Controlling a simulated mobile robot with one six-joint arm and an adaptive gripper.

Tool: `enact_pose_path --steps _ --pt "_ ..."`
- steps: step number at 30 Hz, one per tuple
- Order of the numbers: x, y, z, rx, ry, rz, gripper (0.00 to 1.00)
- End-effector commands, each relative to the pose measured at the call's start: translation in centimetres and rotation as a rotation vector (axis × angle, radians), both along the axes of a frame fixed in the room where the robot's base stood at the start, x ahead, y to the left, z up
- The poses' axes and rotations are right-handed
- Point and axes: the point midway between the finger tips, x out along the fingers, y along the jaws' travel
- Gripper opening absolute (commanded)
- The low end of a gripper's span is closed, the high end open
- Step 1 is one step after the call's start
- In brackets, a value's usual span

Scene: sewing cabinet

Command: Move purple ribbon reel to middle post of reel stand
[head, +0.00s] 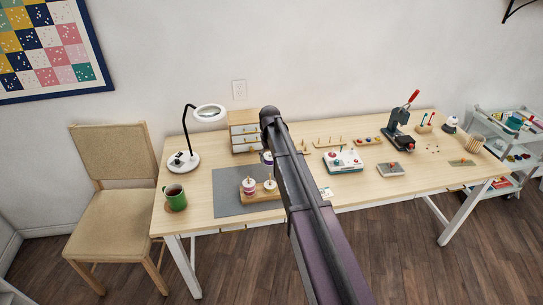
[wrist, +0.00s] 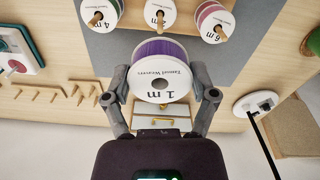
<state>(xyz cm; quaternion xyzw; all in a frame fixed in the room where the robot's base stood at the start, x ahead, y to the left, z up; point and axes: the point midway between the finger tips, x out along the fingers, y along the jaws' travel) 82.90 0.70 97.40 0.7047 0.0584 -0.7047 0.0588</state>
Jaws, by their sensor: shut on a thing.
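The purple ribbon reel (wrist: 160,50) has white ends, and its face marked "1 m" is toward the wrist camera. My gripper (wrist: 163,97) is shut on it, a finger on each side. In the head view the reel (head: 268,157) shows just left of my arm, behind the stand; my gripper is mostly hidden there. The wooden reel stand (head: 262,198) lies on the grey mat. My arm covers the stand's right end in the head view.
A small drawer cabinet (head: 244,131) stands behind the mat. A magnifier lamp (head: 184,160) and green mug (head: 175,199) are to the left. A pegged wooden rack (wrist: 45,93) shows in the wrist view. The grey mat (head: 226,186) has bare room left of the stand.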

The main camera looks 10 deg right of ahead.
Motion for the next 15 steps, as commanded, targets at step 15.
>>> enact_pose_path --steps 15 --pt "-0.02 -0.07 0.56 -0.002 0.000 -0.001 0.38"
